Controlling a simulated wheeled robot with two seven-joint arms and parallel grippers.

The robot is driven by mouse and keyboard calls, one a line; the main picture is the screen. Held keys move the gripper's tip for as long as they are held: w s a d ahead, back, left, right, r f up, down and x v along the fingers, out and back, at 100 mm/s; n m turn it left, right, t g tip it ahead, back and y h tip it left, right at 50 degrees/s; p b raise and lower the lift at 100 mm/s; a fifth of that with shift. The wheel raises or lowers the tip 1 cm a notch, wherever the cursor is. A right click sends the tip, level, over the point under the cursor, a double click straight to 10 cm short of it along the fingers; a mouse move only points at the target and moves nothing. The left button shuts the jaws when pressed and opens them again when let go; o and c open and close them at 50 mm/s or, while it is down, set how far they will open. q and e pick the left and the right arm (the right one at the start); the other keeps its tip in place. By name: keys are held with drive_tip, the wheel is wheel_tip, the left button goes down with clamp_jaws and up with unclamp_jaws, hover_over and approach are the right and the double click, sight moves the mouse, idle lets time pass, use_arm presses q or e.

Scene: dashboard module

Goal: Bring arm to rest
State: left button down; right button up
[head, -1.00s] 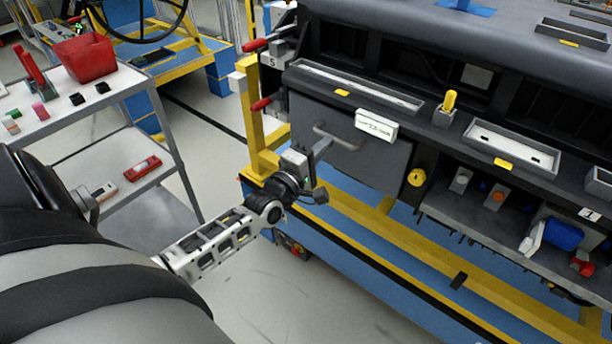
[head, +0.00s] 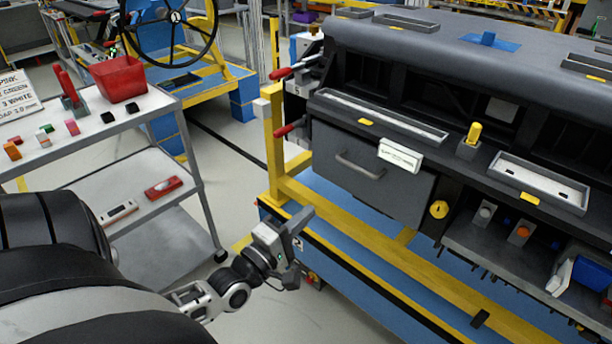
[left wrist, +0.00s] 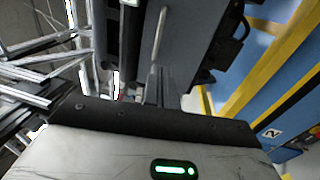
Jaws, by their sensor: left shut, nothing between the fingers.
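My left arm comes in from the lower left in the head view. Its gripper (head: 298,222) is in front of the dashboard module, low beside the yellow and blue stand, apart from the drawer front. The fingers are together with nothing between them. In the left wrist view the shut fingers (left wrist: 160,90) point toward the dark drawer front and its handle. The dashboard module (head: 470,60) fills the right side of the head view. Its drawer (head: 365,175), with a grey handle (head: 360,166) and a white label, is shut. My right gripper is not in view.
A grey cart (head: 150,160) with a red bin (head: 117,80) and small coloured blocks stands at the left. A yellow post (head: 272,150) with red-handled clamps rises at the module's left end. Open floor (head: 225,180) lies between cart and stand.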

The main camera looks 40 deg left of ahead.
use_arm(q)
drive_tip(key=shift+s, duration=0.25)
drive_tip(key=s+d+f+m+g+h, duration=0.1)
drive_tip(key=s+d+f+m+g, duration=0.3)
drive_tip(key=d+m, duration=0.5)
drive_tip(key=s+d+f+m+g+h, duration=0.2)
drive_tip(key=s+d+f+m+g, duration=0.3)
drive_tip(key=d+f+m, duration=0.3)
drive_tip(key=d+m, duration=0.1)
drive_tip(key=m, duration=0.2)
drive_tip(key=shift+s+d, duration=0.25)
